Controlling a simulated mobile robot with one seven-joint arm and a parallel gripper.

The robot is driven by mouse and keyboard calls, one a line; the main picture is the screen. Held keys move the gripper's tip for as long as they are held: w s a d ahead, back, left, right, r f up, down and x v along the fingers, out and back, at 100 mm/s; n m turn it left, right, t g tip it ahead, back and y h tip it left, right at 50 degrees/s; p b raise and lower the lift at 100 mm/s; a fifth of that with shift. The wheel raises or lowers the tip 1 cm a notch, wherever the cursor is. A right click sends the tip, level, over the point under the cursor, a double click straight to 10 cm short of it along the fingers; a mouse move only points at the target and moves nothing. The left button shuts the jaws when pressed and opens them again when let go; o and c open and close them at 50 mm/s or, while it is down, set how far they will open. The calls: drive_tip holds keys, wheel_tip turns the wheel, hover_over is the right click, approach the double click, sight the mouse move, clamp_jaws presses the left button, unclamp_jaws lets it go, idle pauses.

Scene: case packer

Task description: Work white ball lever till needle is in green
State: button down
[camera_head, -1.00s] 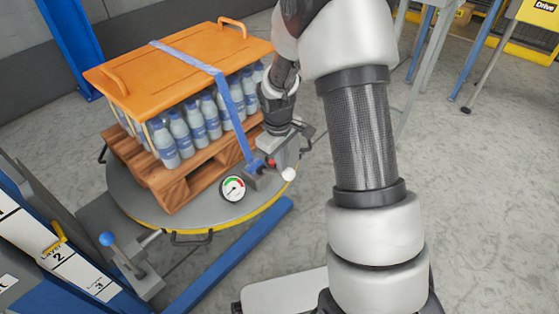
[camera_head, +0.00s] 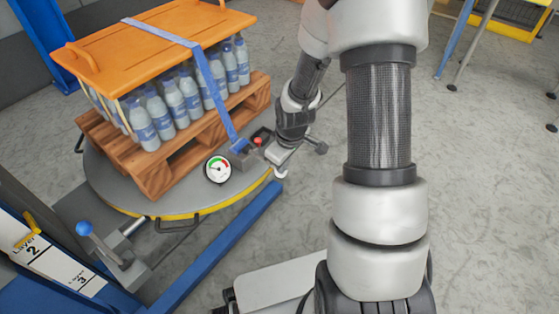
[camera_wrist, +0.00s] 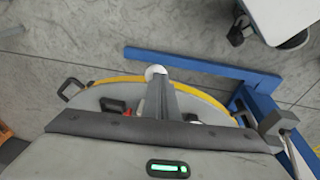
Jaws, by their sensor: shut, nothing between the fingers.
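The white ball (camera_head: 281,173) of the lever shows at the right edge of the round turntable, just below my gripper's tip and partly covered. My gripper (camera_head: 279,157) is shut and empty, close against the ball; contact is unclear. In the wrist view the white ball (camera_wrist: 155,72) shows at the far end of my gripper's closed fingers (camera_wrist: 162,98). Most of the lever's arm is hidden. The round gauge (camera_head: 218,169) has a white face with green at the upper left and red at the right. Its needle is too small to read surely.
A blue-ball lever (camera_head: 84,229) stands lower left. Open floor lies right of the turntable.

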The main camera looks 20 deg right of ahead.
drive_tip(key=shift+s+d+f, duration=0.15)
drive_tip(key=shift+s+f, duration=0.1)
drive_tip(key=shift+f, duration=0.5)
